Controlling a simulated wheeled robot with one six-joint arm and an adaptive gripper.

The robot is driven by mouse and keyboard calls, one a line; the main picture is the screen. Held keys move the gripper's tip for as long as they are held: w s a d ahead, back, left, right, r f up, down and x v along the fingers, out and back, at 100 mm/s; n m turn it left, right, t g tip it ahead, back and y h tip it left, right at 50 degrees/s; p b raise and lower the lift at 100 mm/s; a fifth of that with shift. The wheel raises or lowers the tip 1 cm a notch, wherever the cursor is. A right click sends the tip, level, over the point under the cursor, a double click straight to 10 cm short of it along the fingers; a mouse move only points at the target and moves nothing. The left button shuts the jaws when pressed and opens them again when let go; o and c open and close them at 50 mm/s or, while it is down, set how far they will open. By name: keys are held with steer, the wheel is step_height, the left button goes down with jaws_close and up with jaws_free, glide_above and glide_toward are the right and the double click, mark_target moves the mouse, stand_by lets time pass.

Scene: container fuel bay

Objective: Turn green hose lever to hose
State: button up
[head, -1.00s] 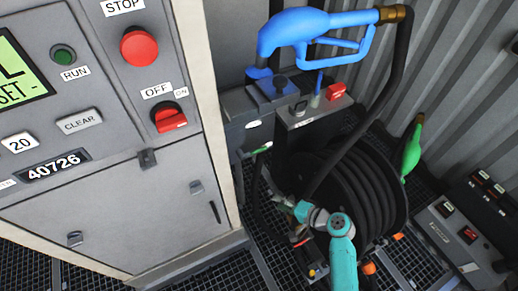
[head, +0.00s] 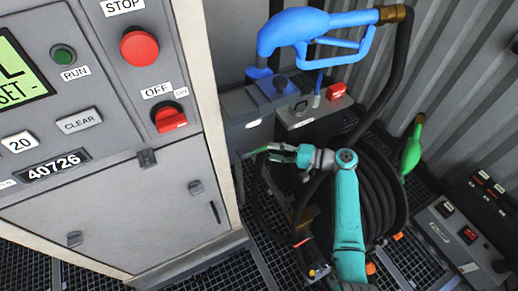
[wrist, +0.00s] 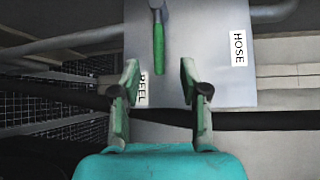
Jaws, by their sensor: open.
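The green hose lever (wrist: 158,48) shows in the wrist view on a light grey plate (wrist: 195,60), hanging from a dark pivot at the top. A HOSE label (wrist: 238,48) is to its right. A REEL label (wrist: 143,88) is lower left, partly covered by a finger. In the head view my gripper (head: 268,152) points left towards the cabinet, and the lever there is small and hard to separate from the fingertips.
A black hose reel (head: 375,205) stands behind my arm. A blue nozzle (head: 295,28) with a black hose hangs above. A green nozzle (head: 411,150) is at the right. The grey control cabinet (head: 120,200) fills the left. A dark hose (wrist: 255,120) crosses below the plate.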

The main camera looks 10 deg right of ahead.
mark_target(263, 150)
steer(key=shift+x, duration=3.15)
jaws_close()
